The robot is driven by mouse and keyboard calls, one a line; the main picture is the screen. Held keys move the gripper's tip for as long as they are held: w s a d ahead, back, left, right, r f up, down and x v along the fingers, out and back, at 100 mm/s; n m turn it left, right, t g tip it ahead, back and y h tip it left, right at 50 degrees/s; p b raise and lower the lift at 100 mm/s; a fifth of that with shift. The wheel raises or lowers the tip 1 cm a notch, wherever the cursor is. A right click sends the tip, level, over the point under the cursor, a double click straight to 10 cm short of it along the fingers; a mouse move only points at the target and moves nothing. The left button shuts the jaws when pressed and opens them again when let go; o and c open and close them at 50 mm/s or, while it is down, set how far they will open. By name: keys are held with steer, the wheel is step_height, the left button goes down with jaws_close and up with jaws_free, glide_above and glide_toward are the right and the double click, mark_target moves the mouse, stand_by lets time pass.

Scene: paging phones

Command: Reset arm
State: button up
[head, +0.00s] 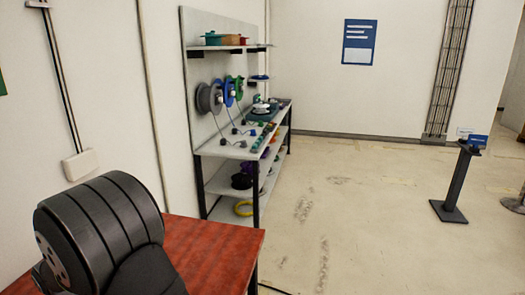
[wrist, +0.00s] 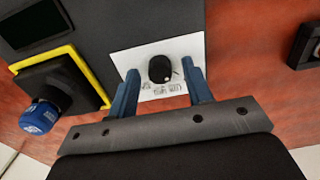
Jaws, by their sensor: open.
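In the wrist view my gripper (wrist: 163,90) is open, with two blue fingers spread apart on a dark bar. Between and beyond the fingertips is a small black rounded object (wrist: 160,69) on a white sheet with printed marks (wrist: 188,48). I see nothing held between the fingers, and I cannot tell how far they are above the sheet. In the head view a dark, ribbed part of my arm fills the lower left, and my gripper is not visible there.
A black block with a blue cylinder (wrist: 40,117) and a yellow-edged panel (wrist: 92,75) are left in the wrist view. A dark box (wrist: 305,42) is at right. The red table (head: 215,243) stands near a shelf bench (head: 225,150) with reels. The floor right is mostly clear, with a post (head: 455,180).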

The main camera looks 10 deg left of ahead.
steer(key=shift+r, duration=0.1)
step_height(320, 180, up, 18)
step_height(320, 180, down, 18)
steer(key=shift+f, duration=0.1)
steer(key=shift+m, duration=0.3)
steer(key=m, duration=0.5)
step_height(320, 180, up, 15)
steer(key=shift+r+m, duration=0.2)
steer(key=shift+m, duration=0.1)
stand_by(0.3)
